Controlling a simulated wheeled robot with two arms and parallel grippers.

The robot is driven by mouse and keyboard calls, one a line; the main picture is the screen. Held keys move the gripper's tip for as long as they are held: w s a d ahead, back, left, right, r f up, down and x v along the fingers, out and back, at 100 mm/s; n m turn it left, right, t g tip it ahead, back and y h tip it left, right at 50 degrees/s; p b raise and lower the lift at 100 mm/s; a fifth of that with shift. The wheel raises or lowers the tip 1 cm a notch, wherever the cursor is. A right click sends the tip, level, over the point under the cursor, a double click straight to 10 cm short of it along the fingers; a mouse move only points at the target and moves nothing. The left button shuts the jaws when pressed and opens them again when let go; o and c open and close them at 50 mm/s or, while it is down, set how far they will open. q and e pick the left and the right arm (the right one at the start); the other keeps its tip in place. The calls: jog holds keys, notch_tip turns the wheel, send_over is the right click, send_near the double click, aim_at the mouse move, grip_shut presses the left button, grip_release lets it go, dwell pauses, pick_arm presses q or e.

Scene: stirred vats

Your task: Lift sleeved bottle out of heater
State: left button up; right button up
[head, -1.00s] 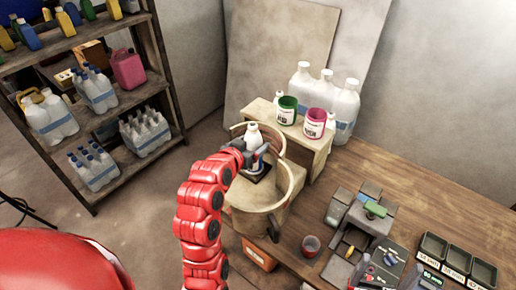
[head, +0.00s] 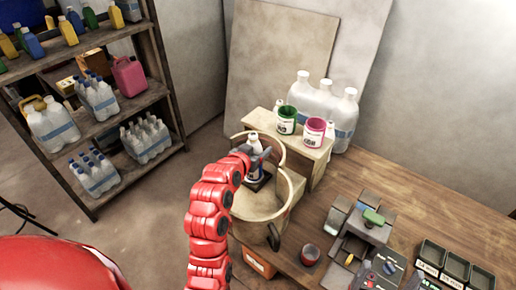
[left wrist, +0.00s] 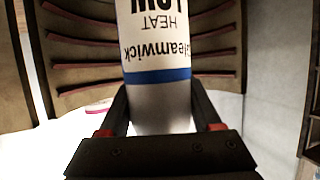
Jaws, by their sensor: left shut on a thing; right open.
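The white-capped bottle (head: 254,141) stands upright in the head view, inside a wooden, tub-like surround (head: 295,190). A dark square base (head: 257,184) lies under it. I cannot tell whether the bottle touches this base, or surely that the base is the heater. My left gripper (head: 260,156) is shut on the bottle at its side. In the left wrist view, the bottle (left wrist: 160,100) is between the fingers (left wrist: 160,122), with a white label with upside-down "HEAT" lettering and a blue band. My right gripper is not in view.
A wooden stand with a green can (head: 286,120) and a pink can (head: 313,132) is just behind the surround. Large white bottles (head: 322,102) stand farther back.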

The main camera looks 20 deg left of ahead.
pick_arm(q)
jog(key=shift+c, duration=1.1)
jog(key=o, duration=0.7)
jog(key=c, duration=0.6)
jog(key=shift+r+p, duration=1.55)
jog(key=shift+r, duration=5.65)
jog(key=shift+c, duration=0.2)
jog(key=shift+r, duration=0.1)
